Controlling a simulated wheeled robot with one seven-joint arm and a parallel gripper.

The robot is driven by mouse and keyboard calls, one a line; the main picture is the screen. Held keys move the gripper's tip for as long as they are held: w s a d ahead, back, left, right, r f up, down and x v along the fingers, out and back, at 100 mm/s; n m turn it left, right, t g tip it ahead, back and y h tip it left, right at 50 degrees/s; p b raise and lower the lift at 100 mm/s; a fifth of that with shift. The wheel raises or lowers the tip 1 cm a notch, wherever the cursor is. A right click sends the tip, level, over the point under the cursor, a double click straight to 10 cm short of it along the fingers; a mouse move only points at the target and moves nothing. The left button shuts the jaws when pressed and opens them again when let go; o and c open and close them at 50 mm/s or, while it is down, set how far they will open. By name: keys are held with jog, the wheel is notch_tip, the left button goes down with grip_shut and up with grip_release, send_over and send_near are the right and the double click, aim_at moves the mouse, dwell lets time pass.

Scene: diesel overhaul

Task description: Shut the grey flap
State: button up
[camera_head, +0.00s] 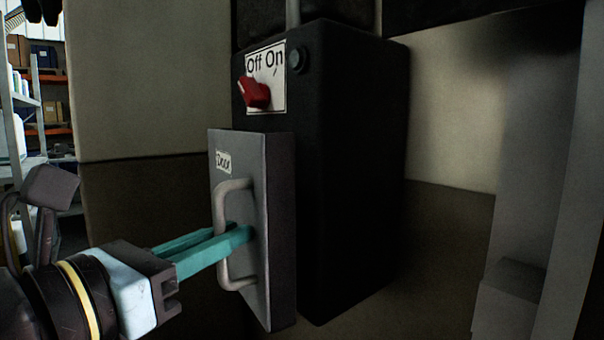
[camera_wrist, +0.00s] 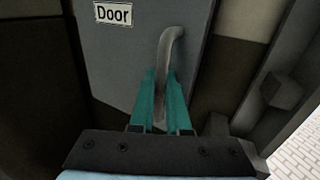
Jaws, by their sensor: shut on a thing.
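The grey flap (camera_head: 232,170) is a flat metal door with a "Door" label, on the lower front of a black box (camera_head: 350,150). Its left edge sticks out past the box, and its right side lies close to it; how far it stands open is hard to tell. A grey bar handle (camera_head: 222,272) runs upright on its face. My gripper (camera_head: 240,234) comes from the lower left and is shut on the handle. In the wrist view, the teal fingers (camera_wrist: 161,76) sit on either side of the handle (camera_wrist: 164,52), with the flap (camera_wrist: 130,60) behind.
A red knob (camera_head: 257,93) marked Off and On and a dark round button (camera_head: 297,61) sit above the flap. A pipe (camera_head: 293,12) rises from the box. A grey metal structure (camera_head: 535,170) stands at the right. Shelves (camera_head: 35,100) stand far left.

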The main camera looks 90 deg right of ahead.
jog(key=shift+s+a+f, duration=0.1)
jog(key=shift+s, duration=0.3)
